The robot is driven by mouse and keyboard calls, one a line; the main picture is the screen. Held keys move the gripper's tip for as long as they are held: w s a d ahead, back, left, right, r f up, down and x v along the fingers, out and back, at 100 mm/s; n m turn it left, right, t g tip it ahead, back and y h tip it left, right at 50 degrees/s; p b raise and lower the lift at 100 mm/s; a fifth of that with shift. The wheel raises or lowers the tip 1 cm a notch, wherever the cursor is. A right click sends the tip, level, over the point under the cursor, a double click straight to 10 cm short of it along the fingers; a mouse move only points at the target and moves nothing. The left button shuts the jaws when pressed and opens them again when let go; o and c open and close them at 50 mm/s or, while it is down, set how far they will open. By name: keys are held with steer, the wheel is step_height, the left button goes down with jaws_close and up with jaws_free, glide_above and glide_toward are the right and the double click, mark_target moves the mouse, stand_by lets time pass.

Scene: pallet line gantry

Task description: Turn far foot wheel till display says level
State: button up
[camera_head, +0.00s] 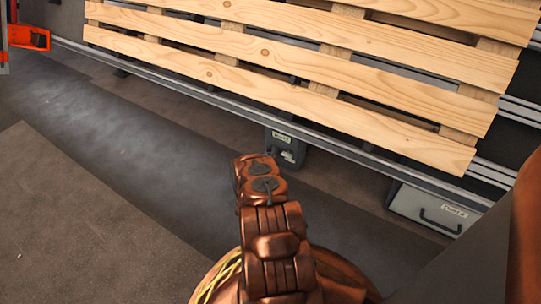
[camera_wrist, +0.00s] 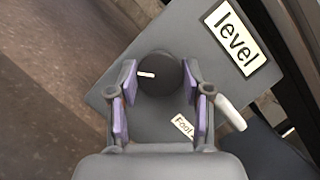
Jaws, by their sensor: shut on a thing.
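The foot wheel (camera_wrist: 158,68) is a dark round knob with a white mark pointing left in the wrist view. It sits on a grey housing (camera_wrist: 108,93). My gripper (camera_wrist: 160,82) is shut on the wheel, with a purple pad on each side of it. The display (camera_wrist: 238,43), a pale plate on the housing, reads "level". A small label (camera_wrist: 183,125) below the wheel begins with "Foot"; the rest is hidden behind my finger. In the head view, the grey foot unit (camera_head: 287,147) shows under the pallet line's edge, and my arm hides the gripper.
A wooden slatted pallet (camera_head: 300,60) lies on the line above the foot unit, with a metal rail (camera_head: 225,103) along its near edge. A grey box with a handle (camera_head: 435,210) is at right. An orange item (camera_head: 30,38) stands at upper left. The floor at left is clear.

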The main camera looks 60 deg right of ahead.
steer(key=o, duration=1.2)
steer(key=shift+c, duration=0.2)
steer(key=shift+a, duration=0.1)
steer(key=shift+s+a+f, duration=0.2)
steer(key=shift+a+f, duration=0.05)
steer(key=shift+a, duration=0.35)
steer(key=shift+s+a, duration=0.25)
steer(key=shift+a, duration=0.5)
steer(key=shift+s+a, duration=0.25)
steer(key=shift+a, duration=0.5)
steer(key=shift+s+a, duration=0.25)
steer(key=shift+a, duration=0.5)
steer(key=s+a, duration=0.2)
steer(key=a, duration=0.4)
steer(key=shift+s+a+r, duration=0.15)
steer(key=shift+s+a, duration=0.1)
steer(key=shift+w, duration=0.1)
